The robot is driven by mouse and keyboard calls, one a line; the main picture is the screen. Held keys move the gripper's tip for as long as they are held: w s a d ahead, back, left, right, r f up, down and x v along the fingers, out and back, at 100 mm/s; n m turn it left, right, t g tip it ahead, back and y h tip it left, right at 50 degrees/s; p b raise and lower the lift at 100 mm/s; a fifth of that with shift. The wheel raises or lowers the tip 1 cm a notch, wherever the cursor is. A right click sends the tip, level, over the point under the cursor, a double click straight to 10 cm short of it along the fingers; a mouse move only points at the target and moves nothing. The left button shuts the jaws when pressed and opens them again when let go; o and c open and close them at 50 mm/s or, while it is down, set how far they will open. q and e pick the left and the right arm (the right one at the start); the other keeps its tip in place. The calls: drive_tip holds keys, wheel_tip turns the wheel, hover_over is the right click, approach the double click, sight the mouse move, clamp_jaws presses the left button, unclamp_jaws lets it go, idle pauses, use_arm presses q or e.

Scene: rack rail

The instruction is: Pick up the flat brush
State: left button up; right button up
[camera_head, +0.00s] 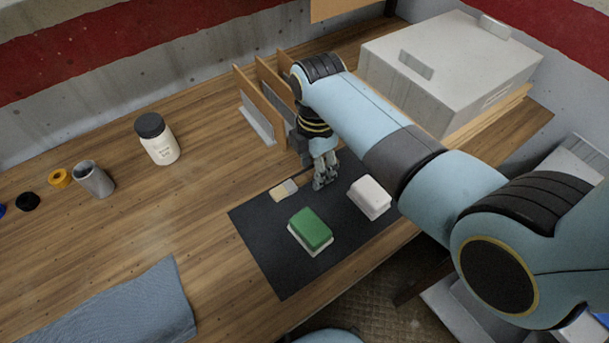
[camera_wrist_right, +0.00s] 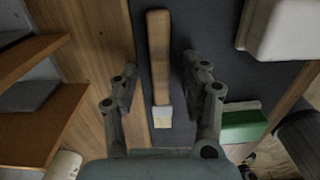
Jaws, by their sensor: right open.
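The flat brush (camera_head: 284,190) lies near the back edge of the dark mat (camera_head: 262,234). In the head view its pale end shows, and the rest is hidden behind my right gripper (camera_head: 325,178). In the right wrist view, the brush (camera_wrist_right: 159,55) has a long tan handle and a pale end toward the wrist. My right gripper (camera_wrist_right: 159,75) is open, pointing down over the brush, with one finger on each side of the handle in that view. A gap shows on both sides. I cannot tell the fingers' exact height. My left gripper is not in view.
A green-topped block (camera_head: 311,228) and a white block (camera_head: 370,197) sit on the mat near the gripper. A wooden rack (camera_head: 262,95) stands close behind. A grey box (camera_head: 455,65) is at the back right. A jar (camera_head: 158,143) and a blue cloth (camera_head: 135,305) lie left.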

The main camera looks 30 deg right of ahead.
drive_tip(key=shift+c, duration=0.4)
clamp_jaws()
drive_tip(key=shift+r, duration=0.2)
